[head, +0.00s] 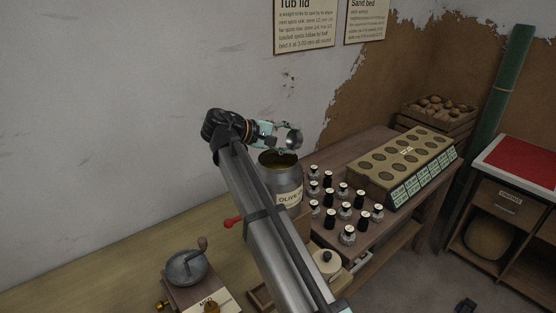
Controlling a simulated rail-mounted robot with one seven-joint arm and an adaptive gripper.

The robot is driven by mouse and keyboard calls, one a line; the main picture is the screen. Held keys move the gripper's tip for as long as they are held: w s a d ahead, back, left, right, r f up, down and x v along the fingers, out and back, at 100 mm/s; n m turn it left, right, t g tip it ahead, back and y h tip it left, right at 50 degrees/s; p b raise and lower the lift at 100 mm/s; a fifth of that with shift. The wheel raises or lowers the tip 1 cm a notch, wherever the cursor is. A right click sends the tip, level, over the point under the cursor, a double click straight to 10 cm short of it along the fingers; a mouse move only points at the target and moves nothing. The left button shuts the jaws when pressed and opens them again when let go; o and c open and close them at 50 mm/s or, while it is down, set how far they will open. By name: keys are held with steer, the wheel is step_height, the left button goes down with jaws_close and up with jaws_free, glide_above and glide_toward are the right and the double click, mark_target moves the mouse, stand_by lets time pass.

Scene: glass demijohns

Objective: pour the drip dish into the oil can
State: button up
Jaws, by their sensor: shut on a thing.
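My gripper (281,132) is shut on the drip dish (293,138), a small round metal dish at the gripper's end. The dish looks tipped on its side above the oil can's mouth, a little to the right of its middle. The oil can (284,187) is a grey metal can with an open top and a pale label, standing on the bench below the gripper. Its dark opening shows, with a yellowish tint inside. My arm covers the can's lower left side. I cannot tell whether any liquid is in the dish or falling from it.
Several small bottles (345,211) with dark and clear bodies stand right of the can. A long box with round holes (405,163) sits behind them. A hand grinder (187,266) and a lidded cream pot (327,263) are nearer. The bench at left (120,255) is clear.

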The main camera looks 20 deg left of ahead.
steer(key=shift+s+h+b, duration=0.1)
steer(key=shift+h+b, duration=0.2)
steer(key=shift+s+a+t+h, duration=0.65)
steer(key=shift+a+t+h, duration=0.05)
steer(key=shift+a+t, duration=0.2)
stand_by(1.0)
